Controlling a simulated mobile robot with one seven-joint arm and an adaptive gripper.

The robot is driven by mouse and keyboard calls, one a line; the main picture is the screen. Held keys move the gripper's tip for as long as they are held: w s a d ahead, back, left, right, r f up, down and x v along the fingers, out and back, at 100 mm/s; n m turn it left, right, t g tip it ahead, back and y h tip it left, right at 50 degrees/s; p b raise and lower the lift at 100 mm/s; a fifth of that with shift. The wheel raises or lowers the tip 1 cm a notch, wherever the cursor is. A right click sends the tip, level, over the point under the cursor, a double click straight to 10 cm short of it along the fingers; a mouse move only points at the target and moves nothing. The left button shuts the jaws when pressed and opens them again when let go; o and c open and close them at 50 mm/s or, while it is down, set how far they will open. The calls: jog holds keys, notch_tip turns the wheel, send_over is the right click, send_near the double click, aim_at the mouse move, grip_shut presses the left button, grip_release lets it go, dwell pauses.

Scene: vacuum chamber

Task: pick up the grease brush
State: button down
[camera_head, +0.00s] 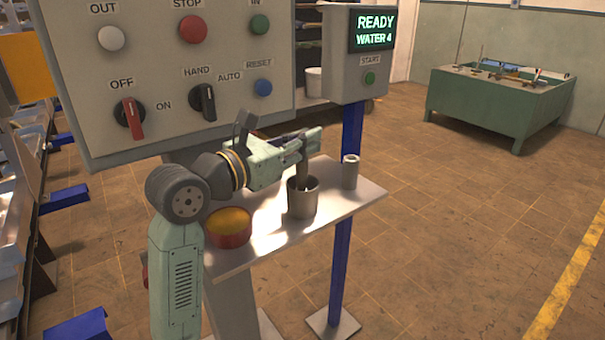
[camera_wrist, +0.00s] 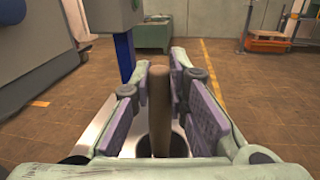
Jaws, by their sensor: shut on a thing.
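The grease brush (camera_wrist: 160,115) shows its plain brownish handle upright between my gripper's pads (camera_wrist: 172,95) in the wrist view. My gripper (camera_head: 304,145) is shut on this handle, above a grey metal cup (camera_head: 302,206) on the small shelf. The lower end of the brush is down in the cup, so its bristles are hidden. In the head view, my fingers hide part of the handle.
A control panel (camera_head: 165,75) hangs close behind my arm. A blue post (camera_head: 345,240) stands behind the shelf.

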jog(key=shift+r, duration=0.15)
notch_tip(320, 180, up, 7)
jog(key=shift+s+a+f+b, duration=0.1)
jog(key=shift+a+b, duration=0.05)
jog(key=shift+b, duration=0.3)
jog(key=b+v, duration=0.3)
jog(key=v, duration=1.4)
jog(key=shift+s+a, duration=0.25)
dwell(0.7)
